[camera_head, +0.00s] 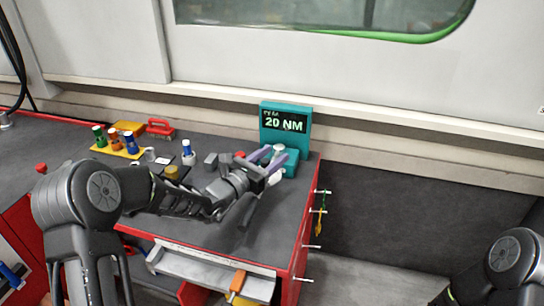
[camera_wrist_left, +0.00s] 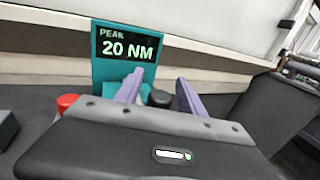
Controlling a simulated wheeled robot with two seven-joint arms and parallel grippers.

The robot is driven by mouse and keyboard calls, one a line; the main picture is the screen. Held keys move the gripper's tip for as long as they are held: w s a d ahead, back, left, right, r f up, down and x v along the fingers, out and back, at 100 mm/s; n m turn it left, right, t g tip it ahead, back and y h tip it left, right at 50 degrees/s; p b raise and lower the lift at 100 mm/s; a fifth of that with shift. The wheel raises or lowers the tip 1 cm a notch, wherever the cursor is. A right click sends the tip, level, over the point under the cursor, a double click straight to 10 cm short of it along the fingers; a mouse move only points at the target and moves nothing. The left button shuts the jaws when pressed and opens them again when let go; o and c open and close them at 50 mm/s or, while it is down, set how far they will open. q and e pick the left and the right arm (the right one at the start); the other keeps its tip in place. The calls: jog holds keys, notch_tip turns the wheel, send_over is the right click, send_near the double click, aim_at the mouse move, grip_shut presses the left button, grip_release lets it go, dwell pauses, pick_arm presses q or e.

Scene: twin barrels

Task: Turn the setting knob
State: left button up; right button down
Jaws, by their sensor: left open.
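The teal torque tester (camera_head: 285,124) stands at the back right of the bench, its display reading "20 NM"; in the left wrist view (camera_wrist_left: 104,72) it reads "PEAK 20 NM". A dark round knob (camera_wrist_left: 160,98), which I take as the setting knob, shows low in front of the tester. My left gripper (camera_head: 271,156) is open at the tester, and its purple fingers (camera_wrist_left: 160,80) show on either side of the knob with gaps. Whether they touch it I cannot tell. The knob's lower part is hidden by the gripper body. My right gripper is out of view.
A red knob (camera_wrist_left: 67,101) sits left of the tester. Several coloured bottles (camera_head: 115,138), a red brush (camera_head: 160,128) and small blocks stand on the dark bench (camera_head: 230,235). The wall is close behind the tester. Hooks with tools hang on the bench's right side.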

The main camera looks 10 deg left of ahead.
pick_arm(q)
grip_shut()
dwell(0.4)
jog(key=shift+m+g+h, duration=0.3)
jog(key=shift+m+h, duration=0.1)
jog(key=shift+h, duration=0.2)
jog(key=m+g+h, duration=0.1)
jog(key=m+g+h+p, duration=0.1)
jog(key=h, duration=0.1)
jog(key=d+m+g+h, duration=0.1)
jog(key=m+g, duration=0.1)
jog(key=shift+s+h, duration=0.3)
jog(key=shift+h, duration=0.1)
jog(key=shift+s+d+m+g+h, duration=0.1)
jog(key=shift+s+m+g+h, duration=0.1)
jog(key=shift+m+g+h, duration=0.7)
jog(key=shift+s+d+m+g+h, duration=0.15)
jog(key=shift+m+g+h, duration=0.25)
jog(key=shift+m+g, duration=0.55)
jog(key=shift+s+n+g, duration=0.1)
jog(key=shift+n+g, duration=0.15)
grip_release()
